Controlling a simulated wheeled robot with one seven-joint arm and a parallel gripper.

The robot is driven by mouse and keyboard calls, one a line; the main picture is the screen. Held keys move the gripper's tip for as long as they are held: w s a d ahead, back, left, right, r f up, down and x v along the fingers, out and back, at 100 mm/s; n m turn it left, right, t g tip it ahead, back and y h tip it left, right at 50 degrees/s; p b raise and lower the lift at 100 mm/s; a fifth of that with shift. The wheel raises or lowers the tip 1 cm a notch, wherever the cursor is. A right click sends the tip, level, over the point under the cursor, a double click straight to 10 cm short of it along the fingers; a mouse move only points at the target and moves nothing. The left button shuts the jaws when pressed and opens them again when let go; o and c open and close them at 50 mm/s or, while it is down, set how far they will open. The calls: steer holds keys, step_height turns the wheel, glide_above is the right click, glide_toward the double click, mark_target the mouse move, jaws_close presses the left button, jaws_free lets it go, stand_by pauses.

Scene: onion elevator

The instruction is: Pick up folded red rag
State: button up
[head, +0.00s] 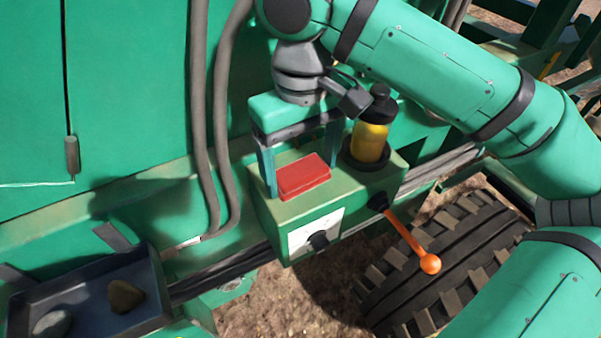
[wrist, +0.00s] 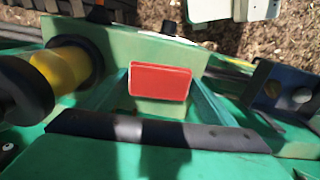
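The folded red rag (head: 304,177) lies flat on top of a green control box (head: 272,215). It also shows in the wrist view (wrist: 160,82), near the middle. My gripper (head: 302,164) is above the box, pointing down, with its two fingers spread wide on either side of the rag. In the wrist view the fingers (wrist: 162,88) reach down at the left and right of the rag, with gaps visible. Whether the fingertips touch the box top cannot be told.
A yellow bottle with a black cap (head: 370,140) stands in a dark holder on the box, close to my gripper's right. An orange lever (head: 412,243) sticks out at the front right. A dark tray (head: 72,290) with two stones lies at lower left. Hoses (head: 222,120) run behind.

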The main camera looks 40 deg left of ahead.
mark_target(301, 171)
steer(key=c, duration=0.5)
steer(key=shift+r, duration=0.1)
steer(key=shift+r, duration=0.45)
step_height(301, 171, up, 2)
steer(key=shift+r, duration=0.15)
steer(key=s+r, duration=0.2)
steer(key=r, duration=0.1)
steer(key=s+r, duration=0.1)
steer(key=s, duration=0.1)
steer(key=shift+d+r, duration=0.4)
steer(key=s+d+r, duration=0.2)
steer(key=s+r, duration=0.3)
steer(key=s, duration=0.4)
steer(key=shift+s, duration=0.4)
